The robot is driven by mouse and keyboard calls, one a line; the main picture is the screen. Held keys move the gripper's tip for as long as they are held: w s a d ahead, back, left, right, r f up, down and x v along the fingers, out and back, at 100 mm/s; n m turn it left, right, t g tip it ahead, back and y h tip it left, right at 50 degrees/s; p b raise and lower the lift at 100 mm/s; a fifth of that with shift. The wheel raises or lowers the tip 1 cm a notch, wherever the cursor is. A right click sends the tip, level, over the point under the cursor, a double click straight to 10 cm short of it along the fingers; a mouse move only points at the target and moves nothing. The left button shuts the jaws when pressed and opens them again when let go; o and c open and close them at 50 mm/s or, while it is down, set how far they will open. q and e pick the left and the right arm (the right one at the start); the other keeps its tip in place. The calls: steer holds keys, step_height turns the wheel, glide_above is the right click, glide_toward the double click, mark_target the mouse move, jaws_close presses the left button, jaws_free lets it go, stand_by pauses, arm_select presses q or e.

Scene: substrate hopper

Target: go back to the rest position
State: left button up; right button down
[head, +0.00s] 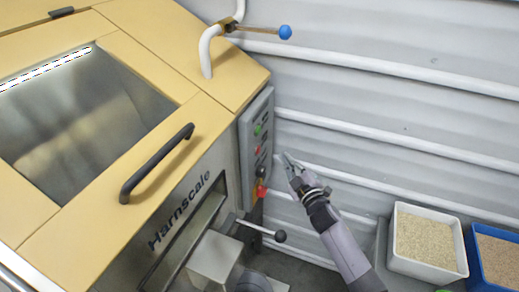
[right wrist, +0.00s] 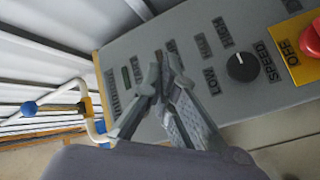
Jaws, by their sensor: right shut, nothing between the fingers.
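My right gripper (head: 289,158) is shut and empty. In the head view it stands just right of the control panel (head: 256,140) on the side of the yellow and grey hopper machine (head: 226,88). In the right wrist view my gripper (right wrist: 164,66) shows its two fingers together in front of the grey panel (right wrist: 140,50), hiding part of its labels and controls. I cannot tell whether the fingertips touch the panel. A black speed knob (right wrist: 242,67) and a red stop button (right wrist: 313,38) lie to their right. My left gripper is not in view.
A lever with a black ball (head: 280,236) sticks out below the panel. A blue-ball handle (head: 285,32) on a white pipe (head: 206,50) stands above. A white bin (head: 395,248) and a blue bin (head: 476,262) hold granules at right. A ribbed wall (head: 400,100) lies behind.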

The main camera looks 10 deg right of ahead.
stand_by(0.5)
steer(key=s+d+f+m+g+h, duration=0.1)
steer(key=s+f+m+g, duration=0.15)
steer(key=s+f, duration=0.8)
steer(key=s+f+m+g+h, duration=0.1)
steer(key=s+f+g, duration=0.35)
steer(key=f, duration=1.05)
steer(key=s+d+f+m+g+h, duration=0.1)
steer(key=s+f+m+g, duration=0.1)
steer(key=s+f, duration=0.8)
steer(key=s+f+m+g, duration=0.1)
steer(key=s+f+g, duration=0.2)
steer(key=s, duration=0.8)
steer(key=s+f+m+g, duration=0.1)
steer(key=s+f+g, duration=0.1)
steer(key=s+f, duration=0.6)
steer(key=s+f+m+g, duration=0.2)
steer(key=s+f, duration=0.4)
steer(key=s, duration=0.9)
steer(key=shift+s+g, duration=0.15)
steer(key=shift+g, duration=0.65)
steer(key=shift+a, duration=0.1)
